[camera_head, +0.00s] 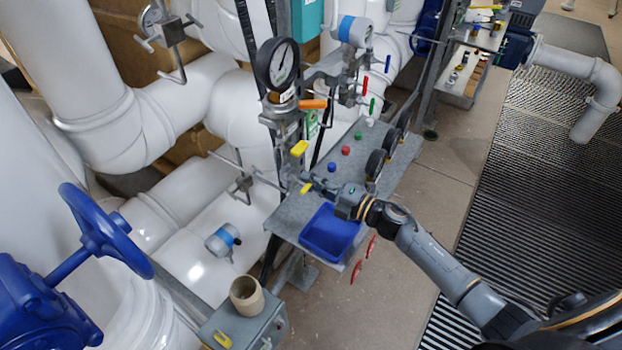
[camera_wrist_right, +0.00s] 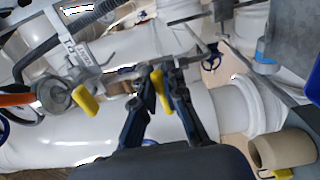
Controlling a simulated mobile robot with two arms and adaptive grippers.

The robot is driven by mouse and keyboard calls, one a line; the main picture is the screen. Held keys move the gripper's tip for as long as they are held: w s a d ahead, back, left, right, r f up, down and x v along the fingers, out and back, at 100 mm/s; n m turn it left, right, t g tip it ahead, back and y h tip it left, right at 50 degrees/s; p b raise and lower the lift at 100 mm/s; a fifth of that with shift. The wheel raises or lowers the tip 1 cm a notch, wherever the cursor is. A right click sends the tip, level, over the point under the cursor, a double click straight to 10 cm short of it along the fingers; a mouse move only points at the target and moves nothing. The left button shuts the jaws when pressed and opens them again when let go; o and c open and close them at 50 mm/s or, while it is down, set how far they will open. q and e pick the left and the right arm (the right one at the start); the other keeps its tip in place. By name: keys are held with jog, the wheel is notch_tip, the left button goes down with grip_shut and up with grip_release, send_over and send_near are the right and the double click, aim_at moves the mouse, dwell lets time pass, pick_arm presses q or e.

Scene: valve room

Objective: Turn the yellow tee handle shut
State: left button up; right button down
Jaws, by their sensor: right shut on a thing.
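A yellow tee handle (camera_head: 306,188) sits low on the valve pipework, beside the left edge of the grey bench. My right gripper (camera_head: 316,184) reaches it from the right, over the bench. In the right wrist view the yellow tee handle (camera_wrist_right: 157,81) lies between the two dark fingers of my right gripper (camera_wrist_right: 162,76), which is shut on it. A second yellow handle (camera_head: 299,148) is higher on the same pipework, clear of the fingers; it also shows in the wrist view (camera_wrist_right: 85,102). My left gripper is not in view.
A pressure gauge (camera_head: 277,64) and an orange lever (camera_head: 313,104) stand above the handles. A blue tray (camera_head: 330,232) lies on the bench (camera_head: 290,218) just below my gripper. Large white pipes (camera_head: 185,190) fill the left. A blue handwheel (camera_head: 100,232) is at lower left.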

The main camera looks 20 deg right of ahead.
dwell(0.4)
jog(key=c, duration=1.4)
grip_release()
jog(key=v, duration=1.2)
jog(key=shift+d+m, duration=0.1)
jog(key=shift+m, duration=0.2)
